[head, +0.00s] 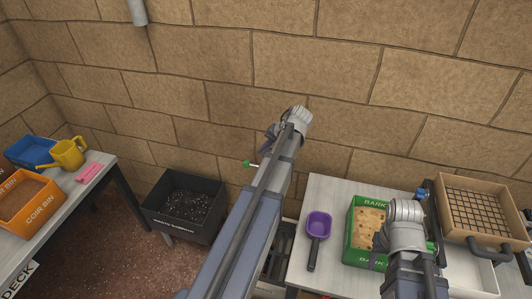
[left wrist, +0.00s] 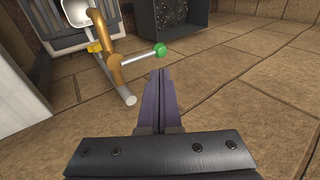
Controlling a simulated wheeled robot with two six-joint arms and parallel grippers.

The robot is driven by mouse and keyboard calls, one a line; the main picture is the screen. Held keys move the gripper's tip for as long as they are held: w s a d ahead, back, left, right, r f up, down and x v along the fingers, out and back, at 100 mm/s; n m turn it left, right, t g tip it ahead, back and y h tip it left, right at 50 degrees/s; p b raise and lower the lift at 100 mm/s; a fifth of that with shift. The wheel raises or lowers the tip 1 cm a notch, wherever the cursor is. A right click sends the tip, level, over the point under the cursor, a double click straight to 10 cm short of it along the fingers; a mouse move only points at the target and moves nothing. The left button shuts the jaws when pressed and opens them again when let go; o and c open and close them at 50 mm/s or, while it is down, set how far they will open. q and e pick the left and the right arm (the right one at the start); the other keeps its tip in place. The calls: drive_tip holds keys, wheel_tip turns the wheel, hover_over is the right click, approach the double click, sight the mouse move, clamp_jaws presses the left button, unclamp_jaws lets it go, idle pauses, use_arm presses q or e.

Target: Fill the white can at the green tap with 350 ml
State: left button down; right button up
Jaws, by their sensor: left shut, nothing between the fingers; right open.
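The tap's green knob (head: 246,164) shows just left of my left arm in the head view. In the left wrist view, the green knob (left wrist: 160,49) sits on a silver lever from a brass tap pipe (left wrist: 99,45). My left gripper (left wrist: 162,73) is shut and empty, its fingertips close to the knob; I cannot tell whether they touch it. In the head view, my left gripper (head: 268,140) is partly hidden by its arm. A white rounded vessel (left wrist: 76,12), possibly the white can, is cut off at the top edge near the tap. My right gripper (head: 380,260) is open, mostly hidden behind its wrist.
A right-hand table holds a purple scoop (head: 318,225), a green bark box (head: 355,245) and a gridded tray (head: 480,210). A black bin (head: 185,205) stands left. The left table holds a yellow watering can (head: 68,154) and an orange coir bin (head: 30,200). The wall is close.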

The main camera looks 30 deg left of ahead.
sight(249, 165)
use_arm(q)
drive_tip(key=b+x, duration=0.6)
drive_tip(key=x, duration=0.3)
drive_tip(key=shift+a+f+b, duration=0.15)
drive_tip(key=shift+f+b, duration=0.05)
drive_tip(key=shift+b, duration=0.15)
use_arm(e)
wheel_tip(249, 165, down, 8)
drive_tip(key=shift+r, duration=0.1)
drive_tip(key=shift+r, duration=0.1)
